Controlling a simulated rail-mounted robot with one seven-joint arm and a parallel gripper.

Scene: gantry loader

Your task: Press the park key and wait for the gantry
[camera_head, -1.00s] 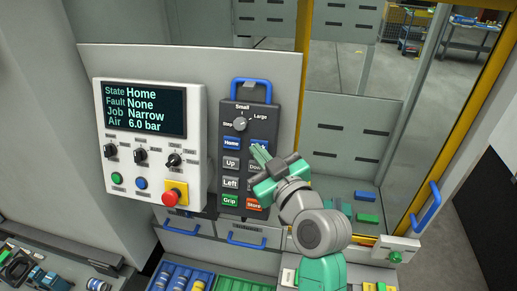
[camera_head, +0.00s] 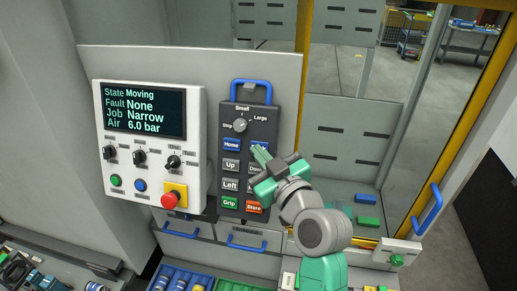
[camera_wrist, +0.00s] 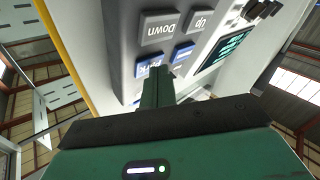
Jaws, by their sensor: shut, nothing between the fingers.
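The dark grey key pendant (camera_head: 262,121) hangs on the grey panel, with a dial at its top and rows of keys below. The blue park key (camera_head: 262,143) is at the upper right, beside the blue Home key (camera_head: 231,145), and is partly covered by my gripper (camera_head: 258,152). In the wrist view the closed fingertips reach the lower edge of the park key (camera_wrist: 146,68) and appear to touch it. My gripper is shut and empty. The display (camera_head: 143,112) reads State Moving, Fault None, Job Narrow, Air 6.0 bar.
A white control box left of the pendant carries knobs and a red stop button (camera_head: 171,198). A blue block (camera_head: 367,199) and a green block (camera_head: 367,222) lie behind the yellow frame at right. Drawers with blue handles (camera_head: 246,246) sit below.

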